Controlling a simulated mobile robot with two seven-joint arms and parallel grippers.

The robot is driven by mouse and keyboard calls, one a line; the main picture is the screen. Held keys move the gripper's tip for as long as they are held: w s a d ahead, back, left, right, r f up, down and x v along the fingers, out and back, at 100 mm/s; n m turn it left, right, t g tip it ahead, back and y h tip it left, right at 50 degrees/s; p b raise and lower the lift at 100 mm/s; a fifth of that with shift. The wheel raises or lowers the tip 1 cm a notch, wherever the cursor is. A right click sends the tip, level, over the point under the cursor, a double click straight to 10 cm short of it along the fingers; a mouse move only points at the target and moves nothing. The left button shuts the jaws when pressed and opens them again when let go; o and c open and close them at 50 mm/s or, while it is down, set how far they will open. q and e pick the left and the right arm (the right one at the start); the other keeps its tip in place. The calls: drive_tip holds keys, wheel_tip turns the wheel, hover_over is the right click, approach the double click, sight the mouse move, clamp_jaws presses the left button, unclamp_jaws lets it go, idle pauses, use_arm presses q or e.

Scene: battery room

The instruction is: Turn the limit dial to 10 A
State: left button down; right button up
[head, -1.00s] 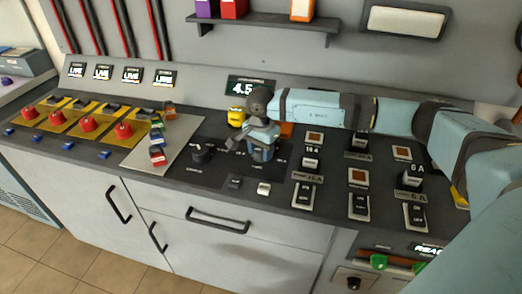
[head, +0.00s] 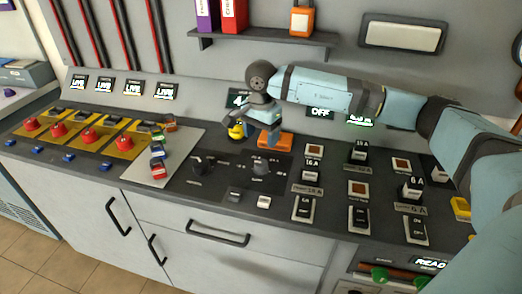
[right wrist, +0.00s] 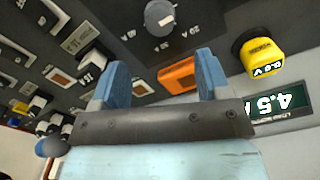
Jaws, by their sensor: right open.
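A round grey dial (head: 260,169) with small ampere marks around it sits on the dark console panel; I take it for the limit dial. It also shows at the top of the right wrist view (right wrist: 160,14), partly cut off; I cannot read its setting for certain. My right gripper (head: 270,140) is just behind and above the dial, apart from it. In the right wrist view its two blue fingers (right wrist: 160,78) are spread with nothing between them. A green display (right wrist: 276,104) reads about 4.5 A. My left gripper is not in view.
A black knob (head: 203,166) stands left of the dial. An orange block (right wrist: 180,76) and a yellow meter (right wrist: 260,58) are close to the right gripper. Switches with ampere tags (head: 311,173) fill the right side. A shelf (head: 262,38) hangs above.

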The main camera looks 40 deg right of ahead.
drive_tip(key=shift+r, duration=1.75)
drive_tip(key=shift+f, duration=0.1)
